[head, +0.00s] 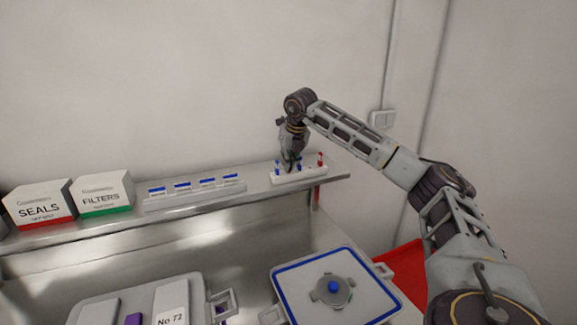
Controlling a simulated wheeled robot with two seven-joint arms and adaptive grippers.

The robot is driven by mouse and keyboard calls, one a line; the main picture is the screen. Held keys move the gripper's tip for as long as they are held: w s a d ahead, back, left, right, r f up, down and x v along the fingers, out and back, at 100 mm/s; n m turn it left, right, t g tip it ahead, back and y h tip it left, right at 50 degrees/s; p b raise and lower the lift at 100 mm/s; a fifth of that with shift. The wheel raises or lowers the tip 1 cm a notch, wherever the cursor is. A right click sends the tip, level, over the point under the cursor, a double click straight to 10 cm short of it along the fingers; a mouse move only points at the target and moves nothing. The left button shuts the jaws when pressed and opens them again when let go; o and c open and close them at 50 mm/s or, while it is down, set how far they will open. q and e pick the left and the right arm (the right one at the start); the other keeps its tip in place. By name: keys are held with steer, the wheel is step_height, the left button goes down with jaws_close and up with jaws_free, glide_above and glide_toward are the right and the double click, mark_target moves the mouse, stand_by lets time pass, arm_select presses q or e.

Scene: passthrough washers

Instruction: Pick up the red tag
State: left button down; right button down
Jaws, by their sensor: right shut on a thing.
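A small red tag (320,158) stands upright at the right end of a low white rack (290,179) on the metal shelf. A blue tag (277,166) stands at the rack's left end, and another small blue one (299,168) shows in between. My right gripper (290,166) points down over the rack, to the left of the red tag and apart from it. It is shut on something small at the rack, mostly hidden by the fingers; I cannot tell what. My left gripper is not in view.
The shelf (110,232) also holds a SEALS box (38,205), a FILTERS box (103,195) and a white strip with blue-marked slots (195,193). Below are a blue-edged lidded case (370,296) and a grey tray (95,296). A wall stands close behind the shelf.

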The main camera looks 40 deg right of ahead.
steer(key=shift+r, duration=0.15)
steer(key=shift+r, duration=4.85)
steer(key=shift+f, duration=0.1)
